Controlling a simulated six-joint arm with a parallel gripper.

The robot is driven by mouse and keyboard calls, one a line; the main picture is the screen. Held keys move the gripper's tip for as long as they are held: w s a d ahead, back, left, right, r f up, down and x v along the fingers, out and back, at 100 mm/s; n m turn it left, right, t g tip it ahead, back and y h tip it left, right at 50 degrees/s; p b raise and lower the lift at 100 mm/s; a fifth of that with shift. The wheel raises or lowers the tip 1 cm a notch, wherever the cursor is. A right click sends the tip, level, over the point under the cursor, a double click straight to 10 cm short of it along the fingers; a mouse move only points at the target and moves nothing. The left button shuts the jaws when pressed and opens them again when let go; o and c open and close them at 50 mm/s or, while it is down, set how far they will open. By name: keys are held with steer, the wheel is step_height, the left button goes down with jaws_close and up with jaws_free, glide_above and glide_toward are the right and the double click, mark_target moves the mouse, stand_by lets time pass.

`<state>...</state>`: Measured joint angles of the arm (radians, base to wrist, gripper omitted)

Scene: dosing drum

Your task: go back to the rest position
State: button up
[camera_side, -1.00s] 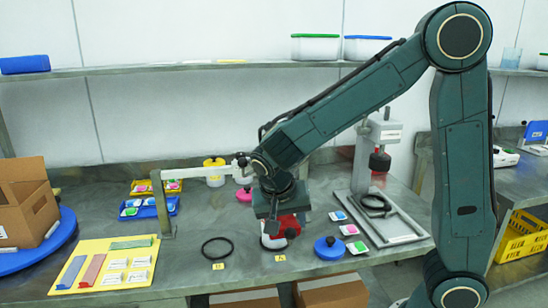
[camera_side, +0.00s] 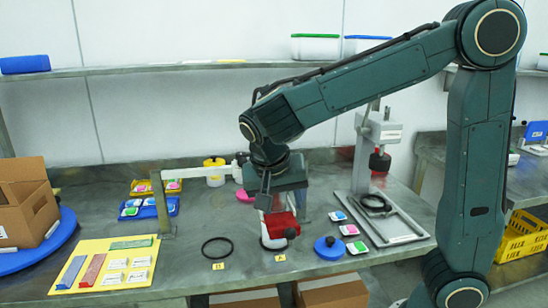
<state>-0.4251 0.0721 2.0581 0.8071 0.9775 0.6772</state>
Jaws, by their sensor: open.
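My gripper (camera_side: 276,207) is open and points down in the middle of the bench, in the side view. Right below it is a red device with a black knob (camera_side: 292,232) on a round whitish base. The gripper's fingers overlap the red part in the picture, and I cannot tell whether they touch it. My gripper hides part of the device's top.
A blue disc with a knob (camera_side: 329,247) lies to the right, and a black ring (camera_side: 217,247) to the left. A grey press stand (camera_side: 376,150) stands at the right. A yellow board (camera_side: 107,262) and a cardboard box (camera_side: 25,205) are at the left.

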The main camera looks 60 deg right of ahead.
steer(key=shift+s+d, duration=0.1)
steer(key=s+r+n+t+y, duration=0.3)
steer(key=s+n, duration=0.7)
steer(key=s, duration=0.4)
steer(key=shift+s+d+r+n+t+y, duration=0.2)
steer(key=shift+d+n+t+y, duration=0.2)
steer(key=shift+t+y, duration=0.55)
